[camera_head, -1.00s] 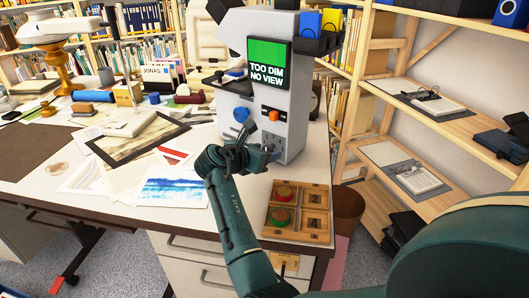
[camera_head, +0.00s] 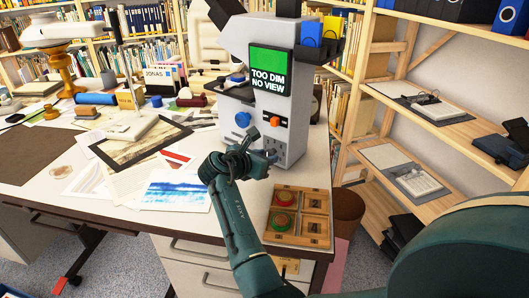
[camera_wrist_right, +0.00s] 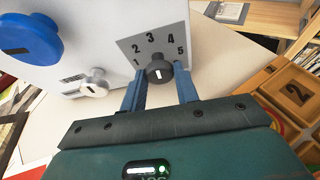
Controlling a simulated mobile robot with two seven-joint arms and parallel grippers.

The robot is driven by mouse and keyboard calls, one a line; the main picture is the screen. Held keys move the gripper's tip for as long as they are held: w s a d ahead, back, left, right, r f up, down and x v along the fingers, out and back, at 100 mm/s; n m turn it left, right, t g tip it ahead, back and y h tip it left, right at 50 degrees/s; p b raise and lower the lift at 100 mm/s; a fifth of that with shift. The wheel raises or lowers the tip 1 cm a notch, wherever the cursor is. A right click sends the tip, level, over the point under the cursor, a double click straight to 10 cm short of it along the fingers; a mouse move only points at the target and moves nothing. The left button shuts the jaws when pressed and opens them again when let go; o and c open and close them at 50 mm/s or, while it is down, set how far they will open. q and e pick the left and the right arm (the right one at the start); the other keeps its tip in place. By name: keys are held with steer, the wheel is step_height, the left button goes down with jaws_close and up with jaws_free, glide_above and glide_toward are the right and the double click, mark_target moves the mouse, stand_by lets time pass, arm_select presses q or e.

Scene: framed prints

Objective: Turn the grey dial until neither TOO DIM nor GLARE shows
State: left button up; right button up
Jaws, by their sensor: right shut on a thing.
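The grey dial (camera_wrist_right: 159,71) shows in the right wrist view on the front of a grey machine (camera_head: 292,118). It has a white mark, with the numbers 1 to 5 printed in an arc around it. My right gripper (camera_head: 266,156) is at the machine's lower front, its two blue fingers shut on the dial from either side. In the head view the gripper hides the dial. The machine's screen (camera_head: 269,70) is green above and reads TOO DIM NO VIEW below. GLARE does not show. My left gripper is out of view.
A small pale knob (camera_wrist_right: 95,84) sits left of the dial. A wooden tray (camera_head: 314,204) with red and green discs lies in front. Prints cover the desk to the left.

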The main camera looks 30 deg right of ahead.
steer(key=shift+d+r+p, duration=0.1)
steer(key=shift+r+p, duration=0.25)
steer(key=shift+p, duration=0.35)
steer(key=p, duration=0.3)
steer(key=shift+s+m+t, duration=0.1)
steer(key=shift+m+t, duration=0.3)
steer(key=shift+f+m+p, duration=0.15)
steer(key=shift+m+p, duration=0.25)
steer(key=shift+p, duration=0.35)
steer(key=shift+f+m+t+p, duration=0.2)
steer(key=shift+m+t+p, duration=0.15)
steer(key=shift+m+t, duration=0.3)
steer(key=shift+s+f+m+t+y, duration=0.1)
steer(key=shift+m+t+y, duration=0.2)
steer(key=shift+m+t, duration=0.4)
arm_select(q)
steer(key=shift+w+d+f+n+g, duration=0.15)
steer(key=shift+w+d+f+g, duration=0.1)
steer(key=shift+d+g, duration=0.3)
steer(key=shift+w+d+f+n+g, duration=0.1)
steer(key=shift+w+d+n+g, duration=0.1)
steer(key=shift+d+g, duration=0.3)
arm_select(e)
steer(key=shift+m+t, duration=0.25)
steer(key=shift+m, duration=0.4)
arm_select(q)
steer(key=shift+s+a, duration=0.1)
